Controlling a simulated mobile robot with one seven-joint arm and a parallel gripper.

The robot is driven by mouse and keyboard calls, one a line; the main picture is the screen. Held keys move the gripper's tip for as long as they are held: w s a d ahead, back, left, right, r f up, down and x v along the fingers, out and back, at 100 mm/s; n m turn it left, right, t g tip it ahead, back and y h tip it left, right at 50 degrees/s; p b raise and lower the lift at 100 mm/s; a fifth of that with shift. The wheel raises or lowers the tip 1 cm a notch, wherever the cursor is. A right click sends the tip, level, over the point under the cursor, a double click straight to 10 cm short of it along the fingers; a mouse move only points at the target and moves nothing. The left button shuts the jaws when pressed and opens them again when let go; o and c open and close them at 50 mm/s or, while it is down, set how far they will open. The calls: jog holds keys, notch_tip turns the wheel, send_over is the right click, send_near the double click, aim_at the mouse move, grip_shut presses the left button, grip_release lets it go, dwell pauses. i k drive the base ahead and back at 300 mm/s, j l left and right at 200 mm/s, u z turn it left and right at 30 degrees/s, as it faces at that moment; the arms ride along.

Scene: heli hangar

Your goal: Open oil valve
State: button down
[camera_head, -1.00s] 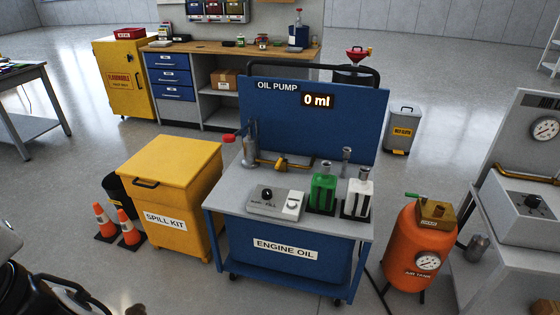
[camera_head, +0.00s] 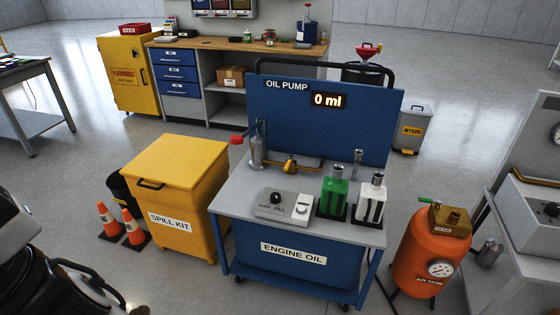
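The blue oil pump cart (camera_head: 300,227) stands in the middle, with a grey top and a back panel (camera_head: 345,130) whose display reads "0 ml". A brass valve (camera_head: 289,166) with a yellow handle sits on the pipe at the foot of the panel; its exact handle angle is too small to tell. Left of it is a metal pump with a red-ended lever (camera_head: 237,140). A control box with a black knob (camera_head: 276,198) lies in front. A green bottle (camera_head: 334,194) and a white bottle (camera_head: 371,199) stand at the right. My gripper is not clearly visible; part of my arm shows at the lower left.
A yellow spill kit bin (camera_head: 178,190) stands close left of the cart, with orange cones (camera_head: 131,228) beside it. An orange air tank (camera_head: 425,260) stands to the right. A workbench (camera_head: 225,45) and yellow cabinet (camera_head: 128,75) are behind.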

aim_at(292, 158)
jog(key=i+j+z, duration=0.45)
jog(key=i+j, duration=1.05)
